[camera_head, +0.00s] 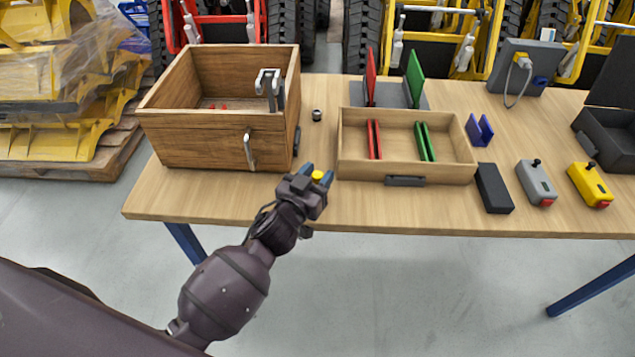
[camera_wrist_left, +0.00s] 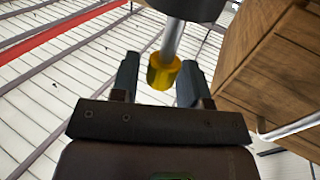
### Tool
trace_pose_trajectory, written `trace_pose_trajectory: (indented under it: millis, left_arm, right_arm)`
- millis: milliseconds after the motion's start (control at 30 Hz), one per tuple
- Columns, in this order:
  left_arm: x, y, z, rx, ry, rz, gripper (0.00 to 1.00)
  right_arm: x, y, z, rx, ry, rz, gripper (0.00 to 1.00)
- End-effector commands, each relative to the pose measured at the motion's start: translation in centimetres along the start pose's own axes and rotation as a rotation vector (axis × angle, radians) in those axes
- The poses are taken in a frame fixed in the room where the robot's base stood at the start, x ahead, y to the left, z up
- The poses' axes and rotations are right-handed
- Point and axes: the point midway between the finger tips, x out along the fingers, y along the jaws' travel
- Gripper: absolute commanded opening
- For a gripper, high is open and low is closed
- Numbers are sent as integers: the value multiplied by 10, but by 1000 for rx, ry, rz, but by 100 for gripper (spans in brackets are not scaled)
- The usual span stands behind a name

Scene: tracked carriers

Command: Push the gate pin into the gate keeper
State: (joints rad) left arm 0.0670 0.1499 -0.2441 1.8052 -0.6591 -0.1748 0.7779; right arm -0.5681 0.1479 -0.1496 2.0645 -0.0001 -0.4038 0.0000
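My left gripper (camera_head: 318,175) is over the front of the table, right of the wooden crate's front. The gate pin's yellow part (camera_head: 318,175) sits between its two blue fingertips. In the left wrist view the gate pin (camera_wrist_left: 164,72) shows this yellow part on a silver shaft, leading to a dark cylinder (camera_wrist_left: 190,8) cut off by the top edge. A grey forked bracket (camera_head: 270,82) stands on the crate's right wall; I cannot tell for certain that it is the gate keeper. The right gripper is out of view.
The wooden crate (camera_head: 195,138) has a front handle (camera_head: 248,150). A small dark ring (camera_head: 317,115) lies on the table beside it. A shallow wooden tray (camera_head: 455,165) with red and green dividers is close on the right. Control boxes stand further right.

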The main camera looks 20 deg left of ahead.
Motion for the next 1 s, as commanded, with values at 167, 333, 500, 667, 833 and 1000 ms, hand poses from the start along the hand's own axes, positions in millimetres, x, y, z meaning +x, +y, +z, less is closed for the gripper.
trace_pose_trajectory:
  millis: [167,333,500,667,833,1000]
  left_arm:
    - [0,0,0,0,0,0,14]
    - [0,0,0,0,0,0,1]
    - [0,0,-2,0,1,0,1]
    - [0,-1,-18,1,6,0,1]
    - [0,0,-53,2,11,1,1]
    - [0,0,-99,2,11,2,1]
  right_arm:
    - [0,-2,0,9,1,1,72]
    - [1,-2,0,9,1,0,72]
    - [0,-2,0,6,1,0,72]
    - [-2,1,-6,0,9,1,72]
    - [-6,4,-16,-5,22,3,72]
    - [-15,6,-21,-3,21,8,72]
